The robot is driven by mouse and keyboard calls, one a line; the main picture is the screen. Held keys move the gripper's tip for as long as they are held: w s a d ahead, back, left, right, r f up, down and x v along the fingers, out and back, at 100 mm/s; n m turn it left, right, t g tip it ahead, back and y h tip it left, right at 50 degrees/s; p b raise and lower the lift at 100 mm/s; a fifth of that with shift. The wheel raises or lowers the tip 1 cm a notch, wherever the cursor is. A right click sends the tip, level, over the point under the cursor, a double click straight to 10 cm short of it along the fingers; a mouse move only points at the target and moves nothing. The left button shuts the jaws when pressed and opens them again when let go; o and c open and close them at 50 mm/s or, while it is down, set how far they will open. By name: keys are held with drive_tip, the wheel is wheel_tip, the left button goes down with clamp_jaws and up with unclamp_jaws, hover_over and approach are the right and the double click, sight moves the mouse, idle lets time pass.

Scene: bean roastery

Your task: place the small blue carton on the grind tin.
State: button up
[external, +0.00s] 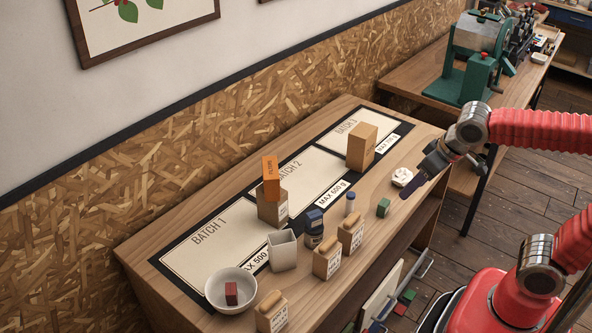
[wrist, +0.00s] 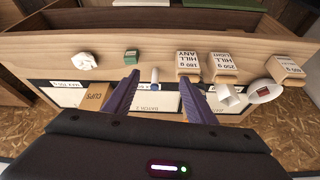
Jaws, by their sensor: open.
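The small blue carton (external: 314,215) appears to rest on top of the dark grind tin (external: 313,240), which stands upright with a pale label near the front edge of the batch mat. The join between them is too small to see clearly. My gripper (external: 413,187) is open and empty, off to the right of them, above the right end of the table. In the wrist view my gripper (wrist: 163,80) shows two purple fingers spread apart with nothing held. The carton and tin cannot be made out there, perhaps behind a finger.
Near the tin are a grey-white square cup (external: 282,252), labelled wooden blocks (external: 327,262), a blue-capped bottle (external: 350,204) and a green block (external: 383,208). A white bowl (external: 212,291) holds a red block. An orange carton (external: 271,180) tops a brown box (external: 271,207); another box (external: 361,148) stands right.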

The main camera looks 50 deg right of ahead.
drive_tip(key=s+d+f, duration=0.1)
drive_tip(key=s, duration=0.3)
drive_tip(key=s+d+f+n, duration=0.1)
drive_tip(key=s+d+f, duration=0.1)
drive_tip(key=s, duration=0.3)
drive_tip(key=shift+s+d+f+n+t, duration=0.25)
drive_tip(key=shift+f+n+t, duration=0.05)
drive_tip(key=shift+t, duration=0.1)
